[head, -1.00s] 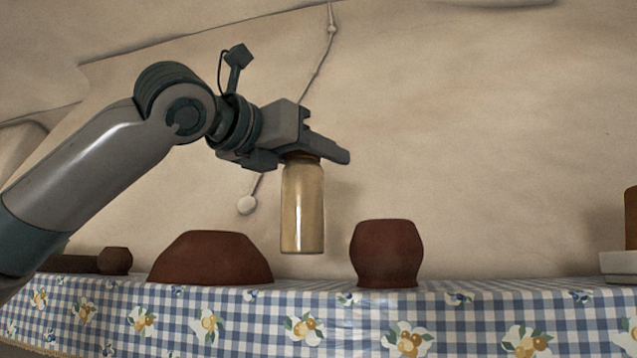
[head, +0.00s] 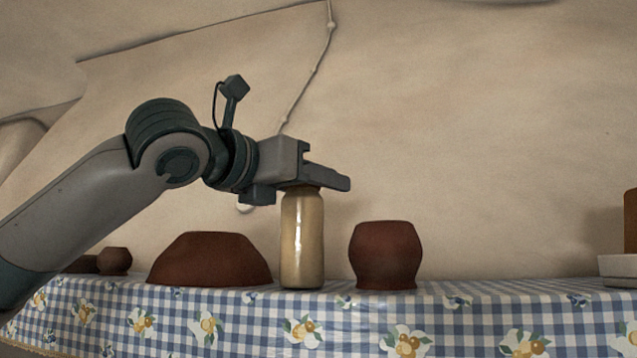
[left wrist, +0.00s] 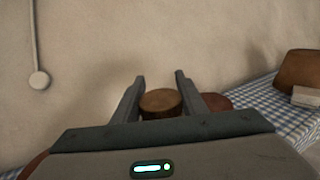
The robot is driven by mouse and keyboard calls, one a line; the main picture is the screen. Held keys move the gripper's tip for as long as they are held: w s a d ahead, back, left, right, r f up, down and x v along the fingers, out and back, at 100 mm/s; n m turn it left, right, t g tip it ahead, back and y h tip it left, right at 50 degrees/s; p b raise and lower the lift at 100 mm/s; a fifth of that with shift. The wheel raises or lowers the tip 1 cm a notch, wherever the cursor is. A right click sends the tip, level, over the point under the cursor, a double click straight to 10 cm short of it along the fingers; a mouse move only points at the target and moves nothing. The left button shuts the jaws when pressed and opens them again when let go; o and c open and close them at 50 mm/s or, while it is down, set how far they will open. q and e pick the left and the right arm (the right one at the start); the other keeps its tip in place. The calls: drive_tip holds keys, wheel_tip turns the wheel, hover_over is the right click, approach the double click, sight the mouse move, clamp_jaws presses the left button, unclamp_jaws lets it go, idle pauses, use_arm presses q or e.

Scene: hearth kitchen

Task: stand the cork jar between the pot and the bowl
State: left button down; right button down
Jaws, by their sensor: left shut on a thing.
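The cork jar (head: 303,240) is a tall tan glass jar, upright, with its base at the level of the shelf's cloth. It is between the upside-down brown bowl (head: 210,260) on its left and the rounded brown pot (head: 385,255) on its right, apart from both. My left gripper (head: 325,180) is shut on the top of the jar and hides its cork in the head view. In the left wrist view the round cork (left wrist: 160,102) shows between the two fingers. My right gripper is not in view.
A blue checked cloth (head: 450,300) covers the shelf. A small brown pot (head: 115,261) stands at the far left. A pale block (head: 617,266) with a brown thing on it is at the right edge. The cloth right of the pot is clear.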

use_arm(q)
drive_tip(key=c, duration=1.1)
unclamp_jaws()
drive_tip(key=shift+f, duration=0.1)
drive_tip(key=shift+s+a, duration=0.2)
drive_tip(key=shift+s, duration=0.05)
drive_tip(key=b+v, duration=0.5)
drive_tip(key=v, duration=0.6)
drive_tip(key=shift+a, duration=0.15)
drive_tip(key=shift+s, duration=0.1)
